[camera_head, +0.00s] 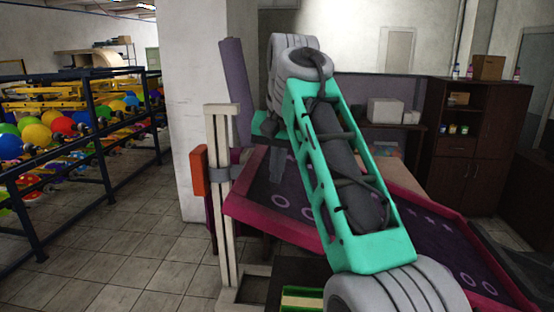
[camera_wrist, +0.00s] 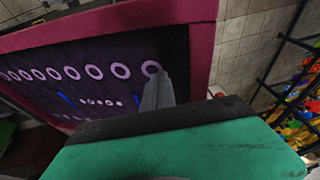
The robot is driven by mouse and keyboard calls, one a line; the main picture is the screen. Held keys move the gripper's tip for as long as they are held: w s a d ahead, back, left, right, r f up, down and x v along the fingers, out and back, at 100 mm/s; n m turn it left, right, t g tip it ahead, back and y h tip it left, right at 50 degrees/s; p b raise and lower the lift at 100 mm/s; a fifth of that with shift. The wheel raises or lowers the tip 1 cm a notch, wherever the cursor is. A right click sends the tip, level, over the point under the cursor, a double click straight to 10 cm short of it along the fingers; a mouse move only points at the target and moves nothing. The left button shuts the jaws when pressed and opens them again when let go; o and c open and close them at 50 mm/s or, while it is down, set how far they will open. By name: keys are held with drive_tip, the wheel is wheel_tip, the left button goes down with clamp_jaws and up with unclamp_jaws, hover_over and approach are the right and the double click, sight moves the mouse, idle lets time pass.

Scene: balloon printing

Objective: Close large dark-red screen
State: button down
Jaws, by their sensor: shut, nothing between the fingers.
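The large dark-red screen (camera_head: 262,218) stands tilted in the middle of the head view, with a dark panel carrying pale rings inside its frame. My green arm crosses in front of it and hides its middle. My gripper (camera_head: 276,178) is shut and empty, pointing down over the upper left part of the screen. In the wrist view the dark-red frame (camera_wrist: 202,45) runs along the top and right of the panel. My grey gripper fingers (camera_wrist: 153,78) are together in front of the panel's right end by a ring; I cannot tell if they touch it.
A pale upright post (camera_head: 222,205) with an orange-red box (camera_head: 199,172) stands left of the screen. A dark rack (camera_head: 92,130) of colourful balls is at the left. A brown cabinet (camera_head: 478,150) stands behind at right. Tiled floor is clear between rack and post.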

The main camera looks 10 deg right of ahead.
sight(267, 201)
drive_tip(key=f, duration=0.1)
drive_tip(key=a+f, duration=0.1)
drive_tip(key=f, duration=0.2)
drive_tip(key=shift+w+a+f, duration=0.35)
drive_tip(key=shift+w+f, duration=0.05)
